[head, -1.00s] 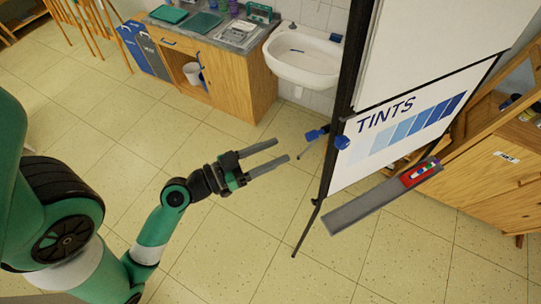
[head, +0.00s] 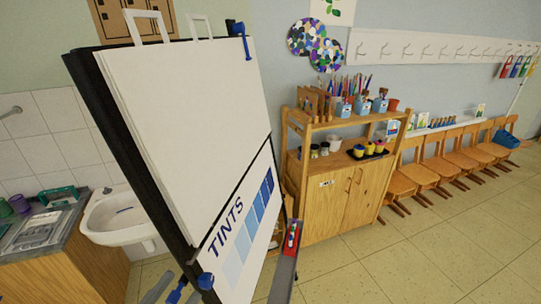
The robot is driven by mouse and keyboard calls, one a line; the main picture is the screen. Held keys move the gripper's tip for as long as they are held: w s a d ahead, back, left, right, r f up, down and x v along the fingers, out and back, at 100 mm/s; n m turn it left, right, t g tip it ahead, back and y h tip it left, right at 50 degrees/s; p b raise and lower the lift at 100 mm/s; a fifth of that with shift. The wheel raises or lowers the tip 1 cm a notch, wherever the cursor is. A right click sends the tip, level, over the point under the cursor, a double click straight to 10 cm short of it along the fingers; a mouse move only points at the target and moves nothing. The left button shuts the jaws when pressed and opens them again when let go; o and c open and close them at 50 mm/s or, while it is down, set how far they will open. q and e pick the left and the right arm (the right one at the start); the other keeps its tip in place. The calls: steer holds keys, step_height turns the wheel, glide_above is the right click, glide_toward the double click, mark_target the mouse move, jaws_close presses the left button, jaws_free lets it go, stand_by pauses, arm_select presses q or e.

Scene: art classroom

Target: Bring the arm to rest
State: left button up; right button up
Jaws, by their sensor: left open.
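Only the grey fingertips of my left gripper (head: 182,284) show, at the bottom edge of the head view, left of centre. They are apart, with nothing seen between them. The rest of my left arm is out of the frame. The fingertips appear close to the blue knobs (head: 205,281) at the lower left of the easel board; I cannot tell the exact gap. My right gripper is not in view.
The easel (head: 185,120) with a TINTS sheet (head: 240,235) stands just beyond the fingertips. Its tray (head: 283,278) holds a red item with a marker (head: 292,236). A sink (head: 120,220) is left, a wooden cabinet (head: 335,205) behind. Floor at right (head: 430,255) is clear.

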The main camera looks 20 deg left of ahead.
arm_select(q)
steer(key=w+d+r+m+t+h, duration=0.1)
steer(key=d+r+m+t+h, duration=0.2)
steer(key=r, duration=1)
steer(key=w+d+r+m+h, duration=0.1)
steer(key=d+r+m+h, duration=0.35)
steer(key=r, duration=0.85)
step_height(320, 180, up, 20)
steer(key=a+n+t+y+p, duration=0.3)
steer(key=n+y+p, duration=0.7)
steer(key=p, duration=0.5)
steer(key=shift+r+p, duration=0.25)
steer(key=shift+p, duration=0.05)
